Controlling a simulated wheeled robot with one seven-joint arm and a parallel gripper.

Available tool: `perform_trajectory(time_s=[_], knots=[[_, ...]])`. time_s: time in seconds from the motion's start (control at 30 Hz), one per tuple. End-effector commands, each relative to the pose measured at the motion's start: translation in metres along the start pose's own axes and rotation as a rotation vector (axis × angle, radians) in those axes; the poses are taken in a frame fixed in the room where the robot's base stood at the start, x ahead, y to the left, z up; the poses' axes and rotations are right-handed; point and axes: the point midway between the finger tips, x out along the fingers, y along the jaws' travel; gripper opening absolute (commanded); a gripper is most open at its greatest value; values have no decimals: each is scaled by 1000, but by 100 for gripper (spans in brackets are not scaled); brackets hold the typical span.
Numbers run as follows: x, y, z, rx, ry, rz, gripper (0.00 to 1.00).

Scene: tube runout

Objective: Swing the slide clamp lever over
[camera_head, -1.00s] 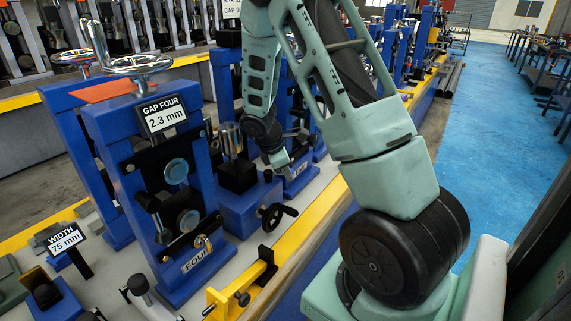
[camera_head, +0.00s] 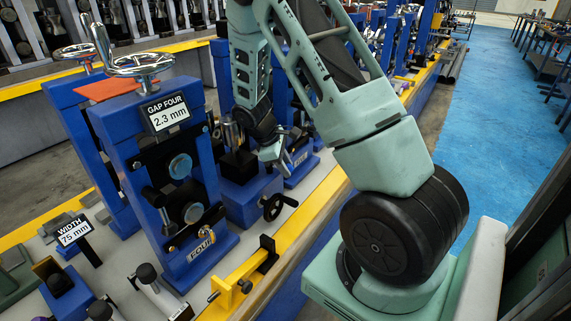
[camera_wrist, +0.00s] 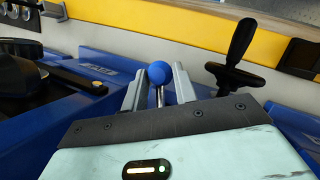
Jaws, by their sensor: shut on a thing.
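The slide clamp lever shows in the wrist view as a blue ball knob (camera_wrist: 159,72) on a thin metal stem. My gripper (camera_wrist: 160,80) has its two grey fingers on either side of the stem, just under the ball, and is shut on the lever. In the head view my gripper (camera_head: 271,153) is low over the blue slide unit (camera_head: 243,203) right of stand FOUR. The lever cannot be made out there, as it is small and behind my gripper.
A black handwheel with a crank handle (camera_wrist: 240,70) stands close right of my gripper; it also shows in the head view (camera_head: 278,207). Blue stand FOUR (camera_head: 145,170) rises to the left. A yellow rail (camera_head: 290,235) runs along the bench front. The blue aisle floor is clear.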

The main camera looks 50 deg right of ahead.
Motion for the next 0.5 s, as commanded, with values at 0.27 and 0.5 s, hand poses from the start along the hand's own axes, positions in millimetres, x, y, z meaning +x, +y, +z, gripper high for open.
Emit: perform_trajectory(time_s=[0.27, 0.5], knots=[[0, 0, -1, -2, 2, 1, 42], [0, 0, 0, -2, 1, 1, 50]])
